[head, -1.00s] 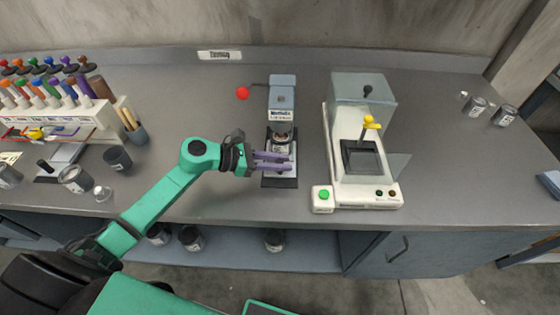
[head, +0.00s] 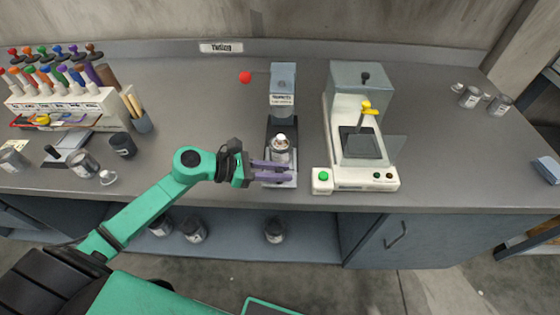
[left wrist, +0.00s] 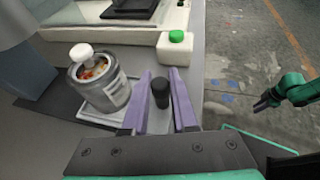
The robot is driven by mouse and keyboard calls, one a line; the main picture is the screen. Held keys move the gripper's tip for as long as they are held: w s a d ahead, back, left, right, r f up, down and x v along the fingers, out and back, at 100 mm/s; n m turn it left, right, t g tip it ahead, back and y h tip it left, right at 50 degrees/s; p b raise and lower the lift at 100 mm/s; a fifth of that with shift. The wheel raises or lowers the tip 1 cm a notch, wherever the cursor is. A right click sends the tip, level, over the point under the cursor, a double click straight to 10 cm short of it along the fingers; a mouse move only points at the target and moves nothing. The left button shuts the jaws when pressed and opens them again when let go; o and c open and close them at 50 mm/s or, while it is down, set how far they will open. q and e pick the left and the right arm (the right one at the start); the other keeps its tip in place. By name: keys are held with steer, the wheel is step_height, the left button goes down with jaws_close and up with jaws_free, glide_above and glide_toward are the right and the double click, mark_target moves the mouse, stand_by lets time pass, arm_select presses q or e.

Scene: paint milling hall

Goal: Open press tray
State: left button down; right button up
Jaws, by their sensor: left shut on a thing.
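The press (head: 283,88) is a grey-blue upright with a red-ball lever (head: 245,77). Its tray (head: 281,179) is out in front of the press head and carries a silver can (head: 280,152). In the left wrist view the can (left wrist: 105,88) has coloured contents and a white cap-like piece on top, and the tray (left wrist: 95,117) is a pale plate under it. My left gripper (head: 291,171) is at the front of the tray. Its purple fingers are shut on the black tray handle (left wrist: 160,93). My right gripper (left wrist: 262,103) is far off to the right, too small to read.
A white machine with a clear hood (head: 362,110) and green button (head: 323,176) stands close right of the press. A rack of coloured-top tubes (head: 65,108), a grey cup (head: 122,146) and cans stand left. The bench between is clear.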

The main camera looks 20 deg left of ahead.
arm_select(q)
steer(key=shift+s+d+r, duration=0.1)
steer(key=shift+s+r, duration=0.15)
steer(key=shift+s, duration=0.2)
steer(key=shift+w+f, duration=0.2)
steer(key=shift+w, duration=0.25)
steer(key=c, duration=1)
jaws_free()
steer(key=o, duration=0.3)
steer(key=shift+s, duration=0.2)
arm_select(e)
steer(key=shift+s, duration=0.1)
steer(key=shift+f, duration=0.1)
arm_select(q)
steer(key=shift+s+a, duration=0.1)
steer(key=shift+a, duration=0.15)
steer(key=b+v, duration=0.2)
steer(key=v, duration=1.2)
steer(key=shift+s+r, duration=0.15)
steer(key=shift+s, duration=0.05)
arm_select(e)
step_height(320, 180, down, 2)
steer(key=shift+s+f, duration=0.1)
